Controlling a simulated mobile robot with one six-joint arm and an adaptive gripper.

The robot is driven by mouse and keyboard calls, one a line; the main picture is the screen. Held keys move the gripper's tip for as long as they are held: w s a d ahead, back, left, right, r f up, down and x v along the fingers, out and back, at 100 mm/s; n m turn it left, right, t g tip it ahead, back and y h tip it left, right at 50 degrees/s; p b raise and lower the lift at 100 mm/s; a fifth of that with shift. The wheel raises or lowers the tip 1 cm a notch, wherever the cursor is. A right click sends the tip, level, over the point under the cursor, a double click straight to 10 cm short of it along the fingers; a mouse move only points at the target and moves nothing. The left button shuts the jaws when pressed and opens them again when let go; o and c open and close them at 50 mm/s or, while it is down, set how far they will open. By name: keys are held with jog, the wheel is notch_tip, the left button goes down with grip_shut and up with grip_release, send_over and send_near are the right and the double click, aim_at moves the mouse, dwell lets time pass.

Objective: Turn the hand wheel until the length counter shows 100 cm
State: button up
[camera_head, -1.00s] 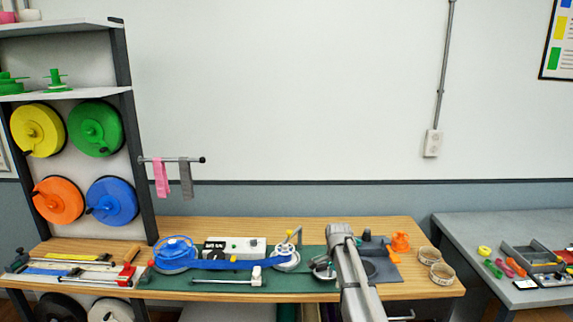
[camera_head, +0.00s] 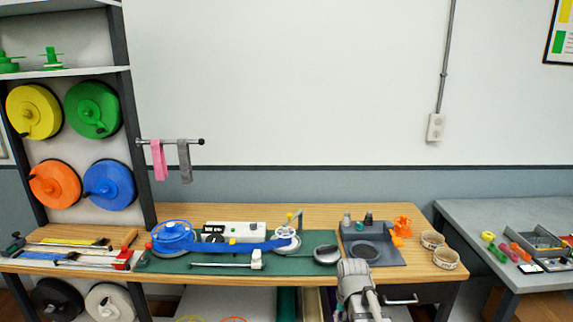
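A blue wheel (camera_head: 172,236) with spokes stands at the left end of a green mat on the bench, with a red knob at its left. A blue strap (camera_head: 235,247) runs from it to a smaller white wheel (camera_head: 287,241), which has a yellow-tipped post beside it. A white box (camera_head: 240,229) behind the strap has a dark display (camera_head: 214,228) at its left; its figures are too small to read. My grey arm shows at the bench's front edge, right of the mat; I cannot make out my gripper's fingers.
A grey tray (camera_head: 372,252) with small fittings, an orange part (camera_head: 402,226) and two tape rolls (camera_head: 445,259) lie right of the mat. A slider bar (camera_head: 222,265) lies in front of the strap. Coloured reels hang on the left rack. A grey side table (camera_head: 510,220) stands at right.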

jog(key=s+f+n+b, duration=0.1)
jog(key=s+f+n, duration=0.1)
jog(key=s, duration=0.5)
jog(key=shift+s+f+n+b, duration=0.15)
jog(key=shift+f+n+b, duration=0.2)
jog(key=shift+n, duration=0.45)
jog(key=shift+r, duration=0.1)
dwell(1.7)
